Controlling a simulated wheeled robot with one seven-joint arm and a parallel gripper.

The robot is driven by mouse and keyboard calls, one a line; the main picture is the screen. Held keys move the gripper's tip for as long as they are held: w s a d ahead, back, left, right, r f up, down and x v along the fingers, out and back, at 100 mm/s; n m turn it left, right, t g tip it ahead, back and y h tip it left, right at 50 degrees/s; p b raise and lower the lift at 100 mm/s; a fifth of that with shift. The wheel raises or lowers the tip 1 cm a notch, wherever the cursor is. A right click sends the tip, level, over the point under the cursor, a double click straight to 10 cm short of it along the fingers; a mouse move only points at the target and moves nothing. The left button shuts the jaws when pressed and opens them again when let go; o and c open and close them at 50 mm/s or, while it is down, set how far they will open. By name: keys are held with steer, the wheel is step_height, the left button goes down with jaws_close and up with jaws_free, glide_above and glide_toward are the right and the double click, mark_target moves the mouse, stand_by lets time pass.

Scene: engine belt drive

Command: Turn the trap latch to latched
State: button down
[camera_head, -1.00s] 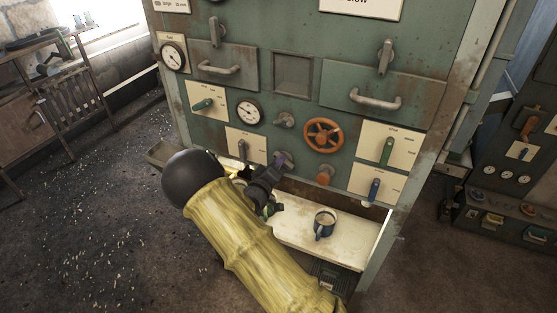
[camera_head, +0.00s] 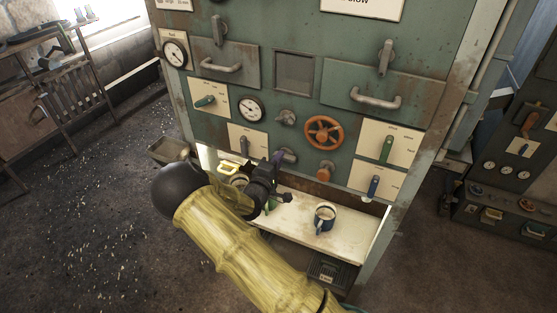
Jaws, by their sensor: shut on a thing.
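A small purple handle (camera_head: 277,157), likely the trap latch, sits low on the green panel (camera_head: 290,103), beside a grey round mount (camera_head: 289,156). No readable label confirms which fitting is the latch. My gripper (camera_head: 274,166) is at the panel's lower edge, shut on this handle. Its dark body hides most of the handle and the fingertips, so the latch's exact angle is hard to tell. My yellow arm reaches up to it from the lower right.
A grey lever (camera_head: 244,146) is close on the left. Green (camera_head: 387,149) and blue (camera_head: 373,187) levers are farther right.

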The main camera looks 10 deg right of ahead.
steer(key=shift+f, duration=0.1)
steer(key=c, duration=1.4)
jaws_free()
steer(key=shift+s+a, duration=0.1)
steer(key=b+v, duration=0.4)
steer(key=v, duration=1.3)
